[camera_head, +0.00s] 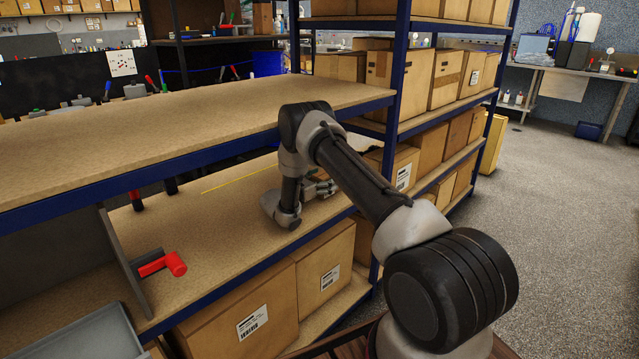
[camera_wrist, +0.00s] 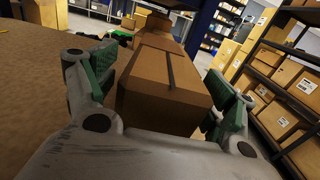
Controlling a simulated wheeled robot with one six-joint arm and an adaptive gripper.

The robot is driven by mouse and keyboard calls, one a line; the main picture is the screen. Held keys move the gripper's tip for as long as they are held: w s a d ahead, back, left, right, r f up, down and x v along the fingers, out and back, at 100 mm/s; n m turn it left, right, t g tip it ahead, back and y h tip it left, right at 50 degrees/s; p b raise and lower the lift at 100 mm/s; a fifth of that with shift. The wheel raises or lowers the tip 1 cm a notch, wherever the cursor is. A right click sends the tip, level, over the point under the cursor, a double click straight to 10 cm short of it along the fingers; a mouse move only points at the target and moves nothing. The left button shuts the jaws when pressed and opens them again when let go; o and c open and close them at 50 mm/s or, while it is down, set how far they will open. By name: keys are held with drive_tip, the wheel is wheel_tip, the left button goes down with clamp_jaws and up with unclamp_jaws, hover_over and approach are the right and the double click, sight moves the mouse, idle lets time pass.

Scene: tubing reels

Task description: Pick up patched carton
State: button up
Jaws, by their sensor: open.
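My gripper (camera_wrist: 162,95) is open, with its green-padded fingers spread on either side of a brown carton (camera_wrist: 165,78). The carton has a dark strip along its top and lies ahead of the palm. Its near end reaches between the fingers, and I cannot tell whether the pads touch it. In the head view my gripper (camera_head: 322,188) is low over the middle shelf, partly hidden by my arm. A carton with a white label (camera_head: 403,172) stands beyond it to the right. I see no clear patch on the carton at the fingers.
The upper shelf board (camera_head: 200,118) runs above the middle shelf board (camera_head: 215,215). A blue rack post (camera_head: 397,85) stands right of my gripper. A red-handled grey clamp (camera_head: 160,264) sits at left. Several cartons fill the lower shelf and the rack behind. The floor at right is clear.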

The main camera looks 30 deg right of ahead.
drive_tip(key=shift+c, duration=0.2)
drive_tip(key=c, duration=1.3)
drive_tip(key=shift+s, duration=0.1)
